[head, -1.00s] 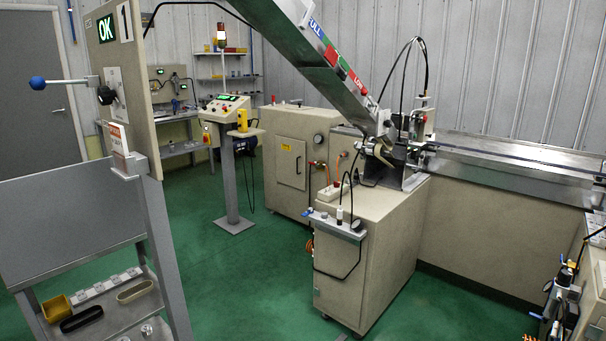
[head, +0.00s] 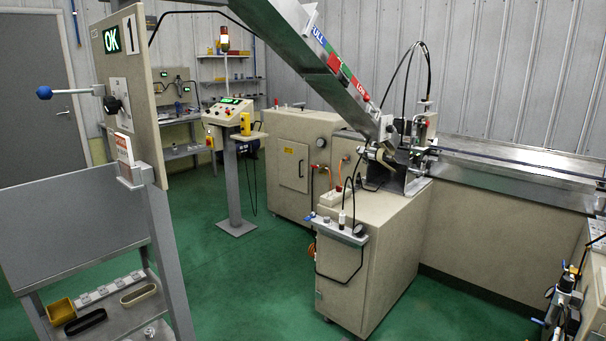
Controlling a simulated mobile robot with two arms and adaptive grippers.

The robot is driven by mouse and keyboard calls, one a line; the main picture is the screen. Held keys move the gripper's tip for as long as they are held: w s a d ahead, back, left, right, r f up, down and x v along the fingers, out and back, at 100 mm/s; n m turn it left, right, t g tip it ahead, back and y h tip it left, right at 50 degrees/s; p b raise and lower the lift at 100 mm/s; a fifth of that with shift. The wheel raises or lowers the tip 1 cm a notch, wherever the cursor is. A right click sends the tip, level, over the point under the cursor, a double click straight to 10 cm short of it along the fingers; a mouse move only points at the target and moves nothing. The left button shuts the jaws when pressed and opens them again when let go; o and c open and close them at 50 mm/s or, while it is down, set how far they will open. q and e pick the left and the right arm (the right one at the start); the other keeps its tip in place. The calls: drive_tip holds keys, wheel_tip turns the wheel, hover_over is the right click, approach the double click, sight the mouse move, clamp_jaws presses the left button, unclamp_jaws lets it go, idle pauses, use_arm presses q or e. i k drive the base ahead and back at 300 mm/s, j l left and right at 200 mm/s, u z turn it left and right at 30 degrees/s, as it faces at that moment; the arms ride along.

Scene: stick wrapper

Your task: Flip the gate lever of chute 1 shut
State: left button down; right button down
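A lever with a blue ball knob (head: 44,92) sticks out to the left from the beige panel (head: 135,75) at the left of the head view. A black rotary knob (head: 112,104) sits on a white label plate beside the lever's inner end. The lever's rod lies nearly level. A sloping metal chute (head: 330,65) with a "FULL" to "LOW" colour scale comes down at the upper middle. Neither of my grippers is in view.
A grey stand with a shelf holds a yellow bin (head: 60,308) and black tray (head: 86,321) below the panel. A control pedestal (head: 232,180) stands behind. A beige machine cabinet (head: 370,250) fills the middle right. Green floor between stand and cabinet is clear.

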sight(44, 93)
drive_tip(key=i+j, duration=0.25)
drive_tip(key=j, duration=0.15)
drive_tip(key=i+j, duration=0.25)
drive_tip(key=j, duration=0.2)
drive_tip(key=i+j, duration=0.25)
drive_tip(key=j, duration=0.15)
